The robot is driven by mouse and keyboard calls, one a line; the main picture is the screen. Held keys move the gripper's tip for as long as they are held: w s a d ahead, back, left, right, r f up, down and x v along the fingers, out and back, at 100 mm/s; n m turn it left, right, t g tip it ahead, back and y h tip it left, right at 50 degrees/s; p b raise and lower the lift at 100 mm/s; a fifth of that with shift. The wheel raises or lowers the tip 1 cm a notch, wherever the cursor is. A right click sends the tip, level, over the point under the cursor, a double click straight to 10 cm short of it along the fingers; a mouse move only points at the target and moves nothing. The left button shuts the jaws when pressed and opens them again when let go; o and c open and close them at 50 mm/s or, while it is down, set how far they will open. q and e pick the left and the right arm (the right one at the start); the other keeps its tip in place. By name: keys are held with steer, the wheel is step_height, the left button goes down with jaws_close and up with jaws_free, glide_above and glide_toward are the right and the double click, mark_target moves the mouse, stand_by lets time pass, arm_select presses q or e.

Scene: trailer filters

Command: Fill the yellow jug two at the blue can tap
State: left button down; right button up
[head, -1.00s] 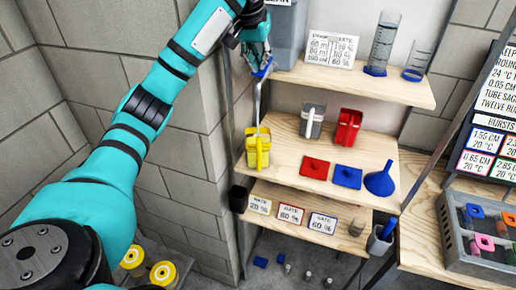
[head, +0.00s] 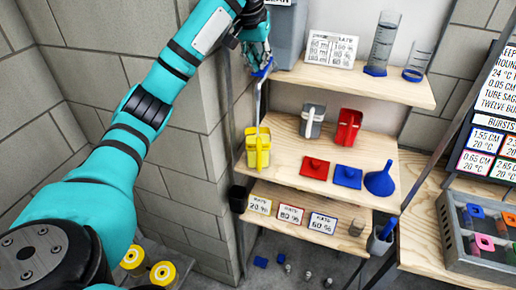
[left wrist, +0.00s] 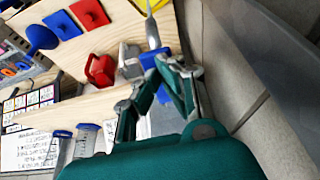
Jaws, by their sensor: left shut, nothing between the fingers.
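The yellow jug (head: 258,153) stands upright at the left end of the middle wooden shelf. The grey-blue can (head: 288,35) is above it on the top shelf, partly hidden by my arm, with a blue tap (head: 263,71) low on its side. A thin pale line runs down from the tap to the jug's top; I cannot tell whether it is water or a tube. My left gripper (head: 262,62) is shut and empty, right at the tap. In the left wrist view, its fingers (left wrist: 182,72) are beside the blue tap (left wrist: 131,66). The jug's fill level is hidden.
A grey jug (head: 312,121) and a red jug (head: 347,128) stand right of the yellow one. Red and blue lids (head: 347,177) and a blue funnel (head: 380,180) lie in front. Measuring cylinders (head: 384,43) stand on the top shelf. A block wall is at left.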

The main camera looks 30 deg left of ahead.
arm_select(q)
step_height(320, 180, up, 3)
steer(key=p, duration=0.3)
steer(key=shift+r, duration=2.75)
steer(key=shift+f, duration=0.1)
